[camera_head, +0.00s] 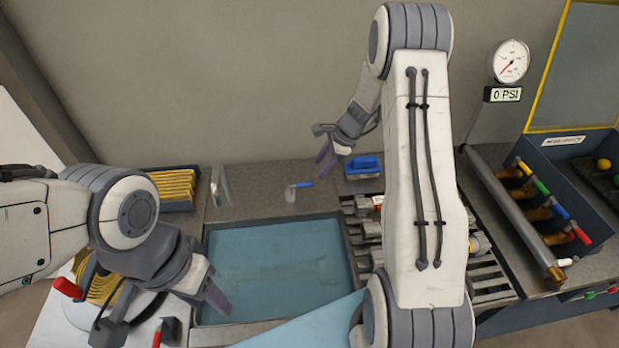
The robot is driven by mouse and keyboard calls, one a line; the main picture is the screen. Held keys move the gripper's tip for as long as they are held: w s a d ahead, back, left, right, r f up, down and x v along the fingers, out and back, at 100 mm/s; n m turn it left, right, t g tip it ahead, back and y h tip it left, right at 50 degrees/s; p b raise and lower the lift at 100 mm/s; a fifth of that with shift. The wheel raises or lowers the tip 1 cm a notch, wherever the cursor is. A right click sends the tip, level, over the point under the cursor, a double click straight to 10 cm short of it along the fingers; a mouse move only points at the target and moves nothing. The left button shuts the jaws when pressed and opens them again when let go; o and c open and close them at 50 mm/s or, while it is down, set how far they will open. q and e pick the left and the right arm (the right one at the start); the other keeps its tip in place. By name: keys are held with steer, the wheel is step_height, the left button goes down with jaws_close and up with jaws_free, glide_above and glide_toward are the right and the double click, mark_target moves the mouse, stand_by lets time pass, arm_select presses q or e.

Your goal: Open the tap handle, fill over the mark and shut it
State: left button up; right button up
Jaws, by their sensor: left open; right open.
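A round gauge (511,61) with a red needle hangs on the wall at the right, above a display (502,94) reading 0 PSI. Below it a grey pipe (510,215) carries brass valves with yellow (524,167), green (541,186), blue (560,210) and red (581,235) handles. A small fitting with a blue handle (301,185) is behind the blue basin (270,265). I cannot tell which handle is the tap, and no fill mark is discernible. My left gripper (160,308) is open at the lower left. My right gripper (323,143) is open and empty above the back counter.
A yellow-slatted rack (174,187) stands at the back left. A slatted rack (490,279) with fittings is partly hidden by my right arm. A red-handled tool (68,288) is at the lower left.

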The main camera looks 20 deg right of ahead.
mark_target(307, 183)
steer(key=p+x, duration=0.1)
steer(key=x, duration=0.7)
steer(key=shift+w+a+f+p, duration=0.1)
steer(key=shift+w+f+p, duration=0.05)
steer(key=shift+f+p, duration=0.15)
jaws_close()
stand_by(1.0)
